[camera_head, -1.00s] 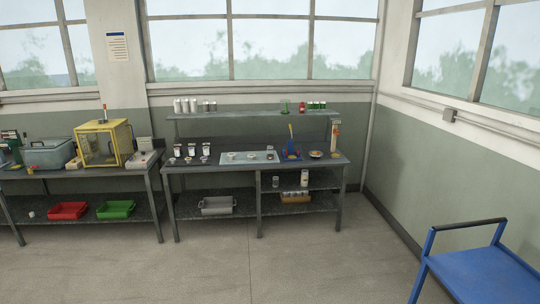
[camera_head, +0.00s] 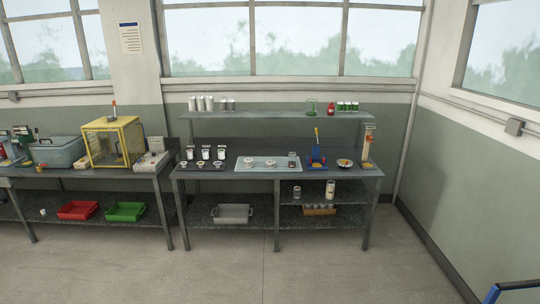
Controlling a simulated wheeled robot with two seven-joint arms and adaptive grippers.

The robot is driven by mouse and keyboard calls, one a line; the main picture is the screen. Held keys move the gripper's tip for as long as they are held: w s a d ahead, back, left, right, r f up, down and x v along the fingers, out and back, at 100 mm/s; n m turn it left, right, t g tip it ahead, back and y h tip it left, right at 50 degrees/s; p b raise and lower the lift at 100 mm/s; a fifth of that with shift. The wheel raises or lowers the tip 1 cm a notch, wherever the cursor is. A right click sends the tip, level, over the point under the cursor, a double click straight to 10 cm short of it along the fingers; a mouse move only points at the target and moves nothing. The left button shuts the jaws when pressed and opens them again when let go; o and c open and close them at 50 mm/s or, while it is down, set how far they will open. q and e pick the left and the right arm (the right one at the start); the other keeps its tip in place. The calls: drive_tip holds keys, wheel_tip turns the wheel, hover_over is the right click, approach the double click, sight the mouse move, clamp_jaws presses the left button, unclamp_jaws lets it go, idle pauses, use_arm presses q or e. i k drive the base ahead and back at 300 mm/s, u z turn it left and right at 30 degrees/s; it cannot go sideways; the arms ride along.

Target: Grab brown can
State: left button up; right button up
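No can that is clearly brown can be made out at this distance. On the right lower shelves of the middle workbench (camera_head: 215,178) stand a small grey can (camera_head: 297,192) and a taller pale can (camera_head: 330,189). Below them, a brown cardboard tray (camera_head: 320,212) holds several small cans or jars too small to tell apart. Neither of my grippers is in view.
A left bench (camera_head: 100,175) carries a yellow-framed box (camera_head: 113,143), with a red bin (camera_head: 77,210) and a green bin (camera_head: 125,212) below. A grey bin (camera_head: 232,214) sits under the middle bench. Open floor (camera_head: 220,270) lies in front.

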sight(291, 159)
drive_tip(key=u, duration=0.6)
drive_tip(key=i, duration=2)
drive_tip(key=u, duration=0.2)
drive_tip(key=i, duration=2)
drive_tip(key=z, duration=0.8)
drive_tip(key=i, duration=1.25)
drive_tip(key=z, duration=0.45)
